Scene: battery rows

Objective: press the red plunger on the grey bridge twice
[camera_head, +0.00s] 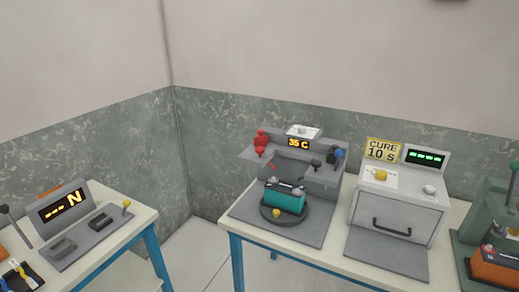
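The grey bridge (325,176) stands on a grey base plate on the middle table. The red plunger (260,144) is at the bridge's left end and appears upright, with red parts above and below the bridge arm. A small display (299,143) on the bridge reads 35 C. A teal battery (284,198) sits under the bridge on a round dark turntable (272,214). A blue-topped knob (339,154) and dark levers are at the bridge's right end. Neither of my grippers is in view, and nothing of mine touches the plunger.
A grey box with a CURE 10 S sign (383,150) and front handle stands right of the bridge. A green press (493,215) with an orange battery is at the right edge. A separate left table (121,239) holds a meter (62,207). A floor gap separates the tables.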

